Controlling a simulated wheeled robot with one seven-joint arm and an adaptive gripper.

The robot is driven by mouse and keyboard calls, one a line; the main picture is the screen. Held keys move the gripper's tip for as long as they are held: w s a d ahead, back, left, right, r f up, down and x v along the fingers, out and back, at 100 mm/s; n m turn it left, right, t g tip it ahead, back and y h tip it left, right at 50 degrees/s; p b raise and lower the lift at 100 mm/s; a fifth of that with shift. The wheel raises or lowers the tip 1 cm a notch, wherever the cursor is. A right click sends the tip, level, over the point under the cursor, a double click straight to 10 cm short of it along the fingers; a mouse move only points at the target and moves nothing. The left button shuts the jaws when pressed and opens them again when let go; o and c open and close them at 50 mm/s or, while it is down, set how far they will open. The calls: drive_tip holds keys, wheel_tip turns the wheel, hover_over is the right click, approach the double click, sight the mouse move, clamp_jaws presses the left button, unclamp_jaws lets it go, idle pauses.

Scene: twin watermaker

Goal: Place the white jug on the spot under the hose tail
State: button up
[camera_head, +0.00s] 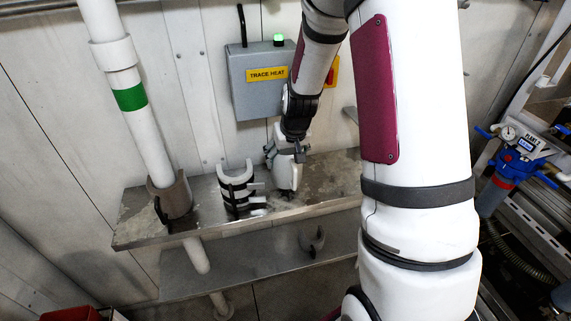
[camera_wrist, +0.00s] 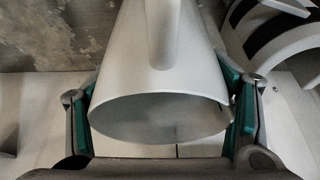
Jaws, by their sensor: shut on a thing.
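The white jug (camera_head: 286,173) is at my gripper (camera_head: 285,151), over the metal shelf (camera_head: 325,177) in the head view. In the wrist view the jug (camera_wrist: 190,75) fills the middle, with its wide rim toward the camera and its handle at the top. My gripper (camera_wrist: 165,105) is shut on the jug, with green-padded fingers on both sides of it. I cannot tell whether the jug's base touches the shelf. I cannot make out the hose tail or the spot under it.
A white half-round shell with black bands (camera_head: 236,188) stands on the shelf just left of the jug. A white pipe with a green band (camera_head: 130,97) passes through a brown collar (camera_head: 170,198) at the shelf's left. A grey trace heat box (camera_head: 263,85) is on the wall above.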

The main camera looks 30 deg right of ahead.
drive_tip(key=shift+w, duration=0.25)
drive_tip(key=shift+f+p, duration=0.35)
drive_tip(key=shift+f, duration=1.4)
drive_tip(key=shift+f, duration=0.2)
drive_tip(key=o, duration=1.3)
drive_tip(key=shift+o, duration=0.2)
drive_tip(key=shift+r, duration=0.15)
